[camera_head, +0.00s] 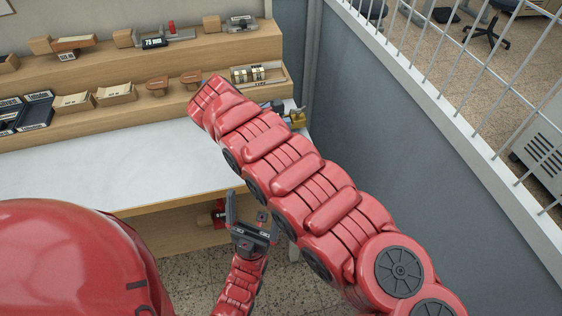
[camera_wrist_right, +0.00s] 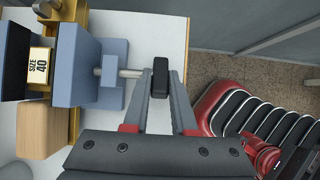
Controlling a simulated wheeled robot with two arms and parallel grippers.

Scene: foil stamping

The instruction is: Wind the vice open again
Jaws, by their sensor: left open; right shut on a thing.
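The vice (camera_wrist_right: 78,65) is blue-grey and fills the left of the right wrist view, with a brass block (camera_wrist_right: 39,68) marked SIZE 40 beside its wide jaw plate. A pale metal screw (camera_wrist_right: 131,73) runs right from it to a black handle (camera_wrist_right: 160,88). My right gripper (camera_wrist_right: 163,76) is shut on this handle, one finger on each side. My left gripper (camera_head: 250,213) is open and empty, low in front of the bench.
The white bench top (camera_head: 110,165) is mostly clear. Wooden shelves (camera_head: 130,108) behind it hold boxes, stamps and a type tray (camera_head: 258,74). A grey partition (camera_head: 400,170) with a white railing stands close on the right. A wooden block (camera_wrist_right: 38,130) is by the vice.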

